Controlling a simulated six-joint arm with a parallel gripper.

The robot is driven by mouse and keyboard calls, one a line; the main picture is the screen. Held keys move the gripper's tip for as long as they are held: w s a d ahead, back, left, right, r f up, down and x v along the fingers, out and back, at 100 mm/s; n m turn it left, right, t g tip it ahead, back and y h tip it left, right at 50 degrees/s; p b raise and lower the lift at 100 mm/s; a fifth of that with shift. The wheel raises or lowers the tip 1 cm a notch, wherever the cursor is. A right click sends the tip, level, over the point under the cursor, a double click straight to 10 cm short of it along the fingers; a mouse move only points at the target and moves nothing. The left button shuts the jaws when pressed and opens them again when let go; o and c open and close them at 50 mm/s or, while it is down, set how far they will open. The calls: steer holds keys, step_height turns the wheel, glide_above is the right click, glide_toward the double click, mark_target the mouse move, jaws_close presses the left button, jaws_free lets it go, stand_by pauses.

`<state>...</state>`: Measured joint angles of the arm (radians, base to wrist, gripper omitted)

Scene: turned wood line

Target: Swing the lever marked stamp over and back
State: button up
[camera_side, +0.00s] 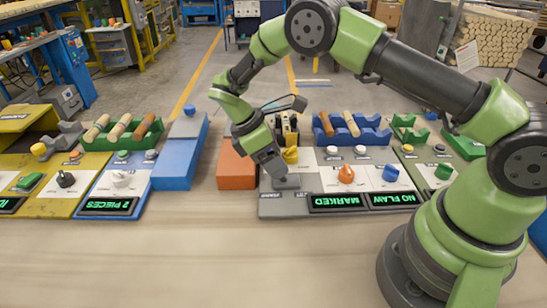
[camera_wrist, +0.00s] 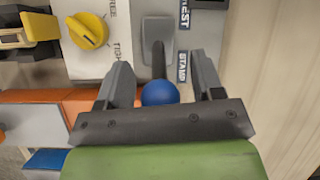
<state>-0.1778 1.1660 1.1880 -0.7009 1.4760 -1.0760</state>
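The stamp lever has a blue ball knob (camera_wrist: 160,94) on a dark stem (camera_wrist: 158,60), which rises from a grey base plate (camera_wrist: 165,30). A dark label reading STAMP (camera_wrist: 183,66) is beside it, with another label above that seems to read REST. My gripper (camera_wrist: 162,80) is open, with one finger on each side of the ball and a visible gap at both. In the side view my gripper (camera_side: 277,172) points down at the left end of the grey panel (camera_side: 285,207) and hides the lever.
A yellow knob (camera_wrist: 88,30) is close to the left finger. The panel also has an orange knob (camera_side: 346,174), a blue knob (camera_side: 391,173) and displays reading MARKED (camera_side: 336,202) and NO FLAW (camera_side: 393,198). An orange block (camera_side: 236,168) stands to the left. The front table is bare.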

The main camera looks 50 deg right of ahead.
steer(key=v, duration=1)
